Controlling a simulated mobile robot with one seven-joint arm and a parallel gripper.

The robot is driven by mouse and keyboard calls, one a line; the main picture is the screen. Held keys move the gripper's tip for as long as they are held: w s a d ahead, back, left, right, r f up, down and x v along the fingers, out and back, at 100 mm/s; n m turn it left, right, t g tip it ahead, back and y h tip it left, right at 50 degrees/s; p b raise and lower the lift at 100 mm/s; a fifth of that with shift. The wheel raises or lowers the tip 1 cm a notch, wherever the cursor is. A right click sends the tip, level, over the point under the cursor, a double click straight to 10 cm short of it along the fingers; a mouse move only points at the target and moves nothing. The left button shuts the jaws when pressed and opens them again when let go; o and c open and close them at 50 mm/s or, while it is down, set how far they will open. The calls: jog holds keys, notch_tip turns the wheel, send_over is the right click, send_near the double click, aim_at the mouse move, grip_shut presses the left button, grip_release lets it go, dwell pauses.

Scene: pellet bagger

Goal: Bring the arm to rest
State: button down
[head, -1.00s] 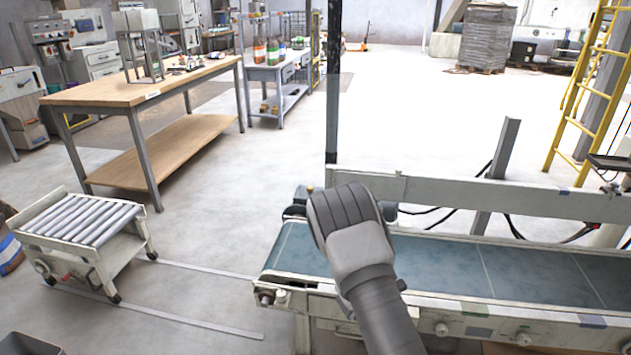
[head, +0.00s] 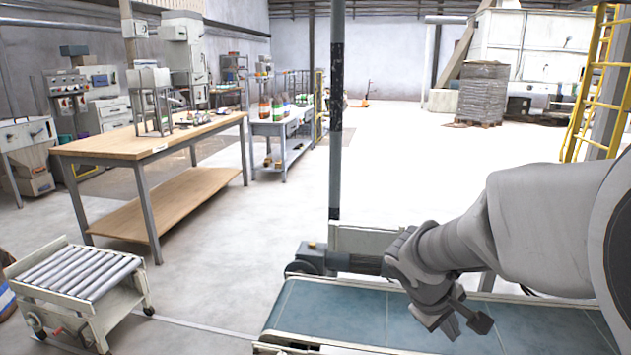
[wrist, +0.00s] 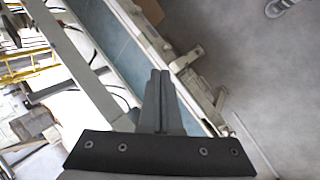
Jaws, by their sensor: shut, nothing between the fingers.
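My gripper (head: 464,327) is in front of the conveyor in the head view, at the end of my grey arm coming in from the right. It appears over the blue-grey belt (head: 350,310). In the wrist view my gripper (wrist: 160,74) has its two fingers together, with nothing between them. The belt (wrist: 118,45) and its side rail run diagonally behind the fingers there. The gap between the fingers and the belt is hard to judge.
A roller cart (head: 80,272) stands on the floor at the lower left. A wooden-topped workbench (head: 110,146) is behind it. A dark post (head: 336,130) rises behind the conveyor, and a yellow ladder (head: 598,85) stands at the right. Open floor lies beyond.

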jog(key=s+a+r+m+t+y, duration=0.1)
jog(key=s+a+r+m+y, duration=0.3)
jog(key=s, duration=0.4)
jog(key=s+a+r+m+t+y, duration=0.1)
jog(key=s+a+r+t+y, duration=0.1)
jog(key=s+a+r, duration=0.4)
notch_tip(320, 180, up, 15)
jog(key=s+p, duration=0.1)
jog(key=p, duration=1.6)
jog(key=shift+s+d, duration=0.25)
jog(key=shift+s, duration=0.15)
